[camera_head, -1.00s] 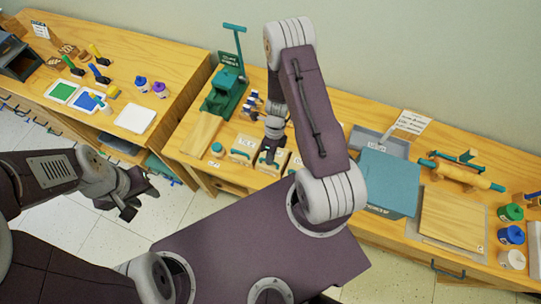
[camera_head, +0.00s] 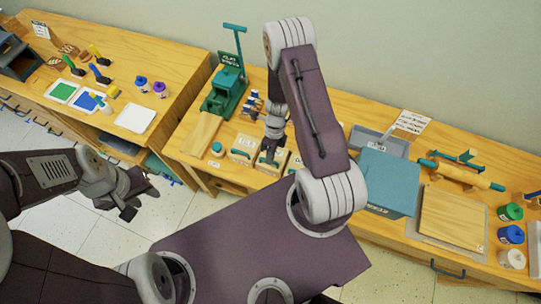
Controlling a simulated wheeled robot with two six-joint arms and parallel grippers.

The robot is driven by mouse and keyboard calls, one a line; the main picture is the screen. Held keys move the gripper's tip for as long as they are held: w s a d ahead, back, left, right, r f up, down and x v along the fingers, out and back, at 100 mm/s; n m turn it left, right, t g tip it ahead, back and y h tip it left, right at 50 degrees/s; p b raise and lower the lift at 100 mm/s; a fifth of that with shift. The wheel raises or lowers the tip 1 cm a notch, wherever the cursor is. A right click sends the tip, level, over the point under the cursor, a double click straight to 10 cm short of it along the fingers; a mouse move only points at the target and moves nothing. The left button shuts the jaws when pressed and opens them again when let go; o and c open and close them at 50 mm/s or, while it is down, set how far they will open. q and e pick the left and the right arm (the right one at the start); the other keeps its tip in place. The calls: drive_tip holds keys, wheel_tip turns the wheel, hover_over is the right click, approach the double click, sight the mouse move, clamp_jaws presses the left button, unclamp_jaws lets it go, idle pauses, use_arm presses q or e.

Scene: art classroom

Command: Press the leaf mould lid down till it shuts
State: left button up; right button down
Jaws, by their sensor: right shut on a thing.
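A row of pale mould boxes with teal parts stands on the wooden bench; a left one (camera_head: 243,148) shows beside the middle one (camera_head: 268,167). Their labels are too small to read, so I cannot tell by name which is the leaf mould. My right gripper (camera_head: 269,156) points down onto the top of the middle mould, shut on its lid part. The fingers hide most of that lid, and whether a gap is left under it cannot be seen. My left gripper (camera_head: 140,196) hangs over the floor, away from the bench, its jaw opening unclear.
A teal box (camera_head: 389,182) and grey tray (camera_head: 378,143) stand to the right. My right arm hides the bench between.

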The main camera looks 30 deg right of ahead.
idle(0.5)
drive_tip(key=r+p, duration=0.1)
drive_tip(key=w+d+y+p, duration=0.1)
drive_tip(key=p, duration=0.1)
drive_tip(key=shift+r+g, duration=0.35)
drive_tip(key=shift+g, duration=0.05)
drive_tip(key=shift+w+d+r, duration=0.15)
drive_tip(key=shift+w+d, duration=0.05)
drive_tip(key=shift+d, duration=0.1)
